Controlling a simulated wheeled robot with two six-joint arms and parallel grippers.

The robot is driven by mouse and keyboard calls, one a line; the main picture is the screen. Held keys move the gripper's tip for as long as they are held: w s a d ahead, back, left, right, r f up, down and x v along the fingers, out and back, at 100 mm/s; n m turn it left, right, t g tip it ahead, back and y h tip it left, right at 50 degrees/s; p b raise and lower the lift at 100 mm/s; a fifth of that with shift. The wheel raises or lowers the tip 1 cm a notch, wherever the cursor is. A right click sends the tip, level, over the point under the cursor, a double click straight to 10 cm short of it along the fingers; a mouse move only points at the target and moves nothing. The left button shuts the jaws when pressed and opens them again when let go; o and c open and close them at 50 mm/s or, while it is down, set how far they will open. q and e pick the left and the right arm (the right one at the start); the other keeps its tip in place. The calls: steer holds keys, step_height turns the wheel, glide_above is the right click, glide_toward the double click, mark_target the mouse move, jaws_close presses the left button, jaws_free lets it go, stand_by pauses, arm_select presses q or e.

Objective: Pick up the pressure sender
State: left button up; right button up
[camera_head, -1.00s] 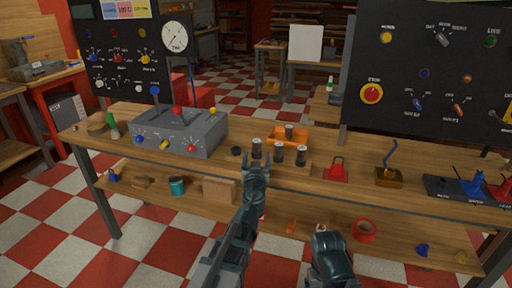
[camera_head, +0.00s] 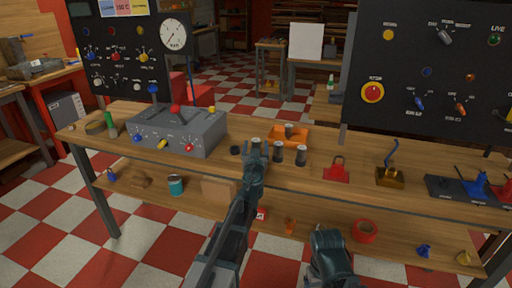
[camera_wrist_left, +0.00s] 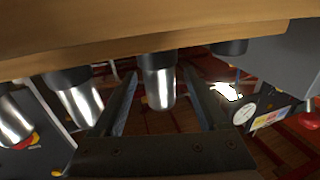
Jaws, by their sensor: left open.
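Several pressure senders, small metal cylinders with dark bases, stand upright on the wooden bench. One sender (camera_head: 256,141) is directly beyond my left gripper (camera_head: 257,152), which partly hides it. Two more, a middle one (camera_head: 278,152) and a right one (camera_head: 300,156), stand to its right. Another (camera_head: 289,130) is at the orange tray (camera_head: 300,140). In the left wrist view, which looks upside down, my left gripper (camera_wrist_left: 160,95) is open, with a finger on each side of one sender (camera_wrist_left: 160,85). Contact is not visible. Only a dark part of my right arm shows, at the bottom.
The grey control box (camera_head: 180,130) with coloured knobs stands left of the senders. A black cap-like piece (camera_head: 235,150) lies close by. A red padlock-like part (camera_head: 337,170) and a brass block with a blue lever (camera_head: 389,177) stand to the right. Dark panels rise behind both sides.

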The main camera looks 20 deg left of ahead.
arm_select(q)
jaws_close()
stand_by(0.4)
